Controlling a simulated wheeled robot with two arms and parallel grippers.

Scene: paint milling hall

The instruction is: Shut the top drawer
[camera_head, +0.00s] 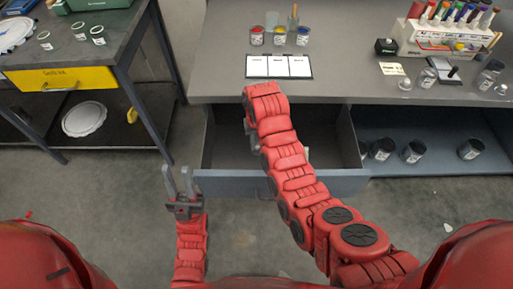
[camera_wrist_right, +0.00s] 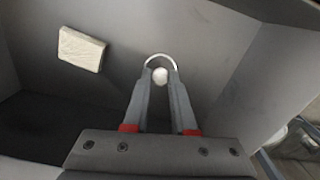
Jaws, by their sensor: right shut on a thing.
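The open grey drawer (camera_head: 350,183) sticks out from under the grey worktop at the centre of the head view, its inside visible. My right gripper (camera_head: 252,142) reaches down over the drawer's left part. In the right wrist view its fingers (camera_wrist_right: 161,78) are shut on a small round white thing (camera_wrist_right: 160,76) with a bright curved rim behind it; what it is I cannot tell. A cream block (camera_wrist_right: 81,49) lies apart from the fingers, inside the drawer. My left gripper (camera_head: 181,182) is open and empty, just left of the drawer's front corner.
The worktop (camera_head: 225,85) holds paint jars (camera_head: 280,36), white cards (camera_head: 279,66) and a marker rack (camera_head: 445,35). Dark jars (camera_head: 414,152) stand on a shelf right of the drawer. A side table with a yellow drawer (camera_head: 62,79) stands left.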

